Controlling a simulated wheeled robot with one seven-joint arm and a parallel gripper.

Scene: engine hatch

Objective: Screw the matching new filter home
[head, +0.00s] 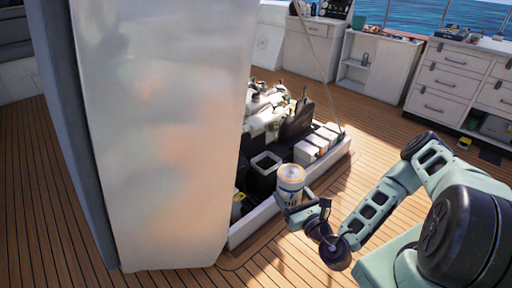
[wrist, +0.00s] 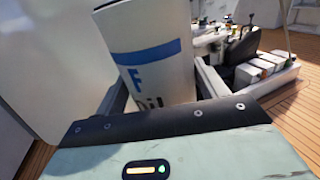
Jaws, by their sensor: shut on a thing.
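My gripper (head: 285,204) is shut on a white filter canister (head: 290,181) with a blue band and dark lettering. The filter is upright, held at the front edge of the open engine hatch.
A tall pale panel (head: 160,130) stands close on the left and hides the hatch's left side. The hatch has a raised white rim (head: 262,228). White boxes (head: 312,147) line its right side. Wooden deck (head: 375,130) is open to the right, before white cabinets (head: 455,85).

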